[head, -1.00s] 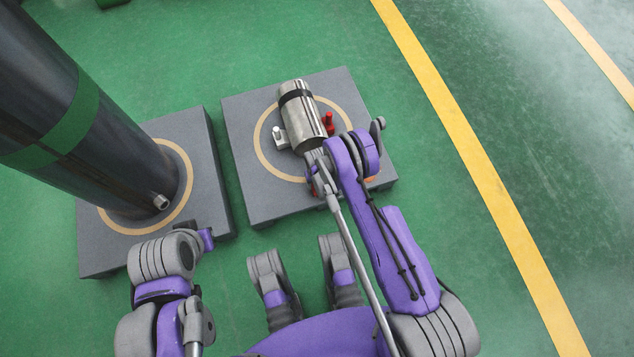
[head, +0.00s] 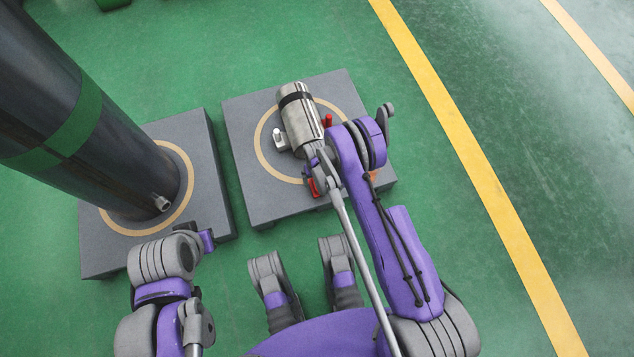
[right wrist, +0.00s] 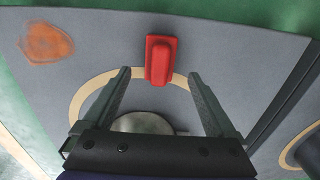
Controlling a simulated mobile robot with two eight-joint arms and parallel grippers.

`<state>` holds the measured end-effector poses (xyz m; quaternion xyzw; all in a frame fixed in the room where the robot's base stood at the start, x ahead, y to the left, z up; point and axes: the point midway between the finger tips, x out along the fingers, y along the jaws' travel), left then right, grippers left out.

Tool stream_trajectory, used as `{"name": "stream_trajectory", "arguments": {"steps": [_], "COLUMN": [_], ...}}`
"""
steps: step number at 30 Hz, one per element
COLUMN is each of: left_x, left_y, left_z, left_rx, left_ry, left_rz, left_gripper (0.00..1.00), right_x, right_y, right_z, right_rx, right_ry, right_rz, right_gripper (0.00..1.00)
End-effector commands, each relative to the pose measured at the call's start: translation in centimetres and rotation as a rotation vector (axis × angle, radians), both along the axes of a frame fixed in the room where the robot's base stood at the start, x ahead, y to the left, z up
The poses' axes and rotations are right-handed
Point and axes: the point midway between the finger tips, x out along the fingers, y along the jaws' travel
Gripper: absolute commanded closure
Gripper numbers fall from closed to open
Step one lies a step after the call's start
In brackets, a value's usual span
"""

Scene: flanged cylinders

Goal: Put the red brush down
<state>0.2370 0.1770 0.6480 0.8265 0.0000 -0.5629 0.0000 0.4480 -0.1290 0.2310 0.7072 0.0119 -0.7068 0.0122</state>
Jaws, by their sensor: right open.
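The red brush (head: 313,187) lies on the right grey platform (head: 240,195), by its near edge. In the right wrist view the red brush (right wrist: 160,60) is a small red block lying on the grey surface. My right gripper (right wrist: 159,75) is open there, one finger on each side of the picture, with the brush between and just beyond the fingertips. No finger is seen touching it.
A silver flanged cylinder (head: 298,112) with a black band and a red part (head: 328,120) stands on the same platform, inside a tan ring. A tall dark cylinder (head: 100,135) stands on the left platform (head: 100,258). An orange mark (right wrist: 45,43) is on the platform. Green floor surrounds them.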

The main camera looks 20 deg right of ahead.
Motion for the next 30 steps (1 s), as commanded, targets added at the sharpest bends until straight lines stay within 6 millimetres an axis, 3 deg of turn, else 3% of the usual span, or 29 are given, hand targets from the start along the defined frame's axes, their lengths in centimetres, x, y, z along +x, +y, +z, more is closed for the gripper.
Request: {"name": "stream_trajectory", "arguments": {"steps": [1, 6, 16, 19, 23, 26, 30], "left_x": [-0.1, -0.2, -0.2, -0.2, -0.2, -0.2, -0.2], "left_y": [0.0, 0.0, 0.0, 0.0, 0.0, 0.0, 0.0], "left_z": [0.4, 0.9, 1.2, 1.1, 1.1, 1.2, 1.1], "left_rx": [0.000, 0.000, 0.000, 0.000, 0.000, 0.000, 0.000], "left_ry": [0.000, -0.001, -0.001, -0.001, -0.001, -0.001, -0.001], "left_rz": [0.000, 0.000, 0.000, 0.000, 0.000, 0.000, 0.000], "left_gripper": [1.00, 1.00, 1.00, 1.00, 1.00, 1.00, 1.00], "right_x": [0.0, 0.0, 0.1, 0.5, 1.1, 0.9, -0.4], "right_y": [0.0, 0.0, 0.0, -0.2, -0.6, -1.1, -1.9], "right_z": [1.3, 4.1, 5.9, 7.9, 13.4, 18.5, 25.2], "right_rx": [0.000, 0.000, 0.000, 0.001, 0.004, 0.006, 0.008], "right_ry": [0.000, 0.000, -0.002, -0.013, -0.044, -0.075, -0.120], "right_rz": [0.000, 0.000, 0.000, -0.001, -0.005, -0.008, -0.013], "right_gripper": [0.08, 0.08, 0.08, 0.08, 0.08, 0.08, 0.08]}}
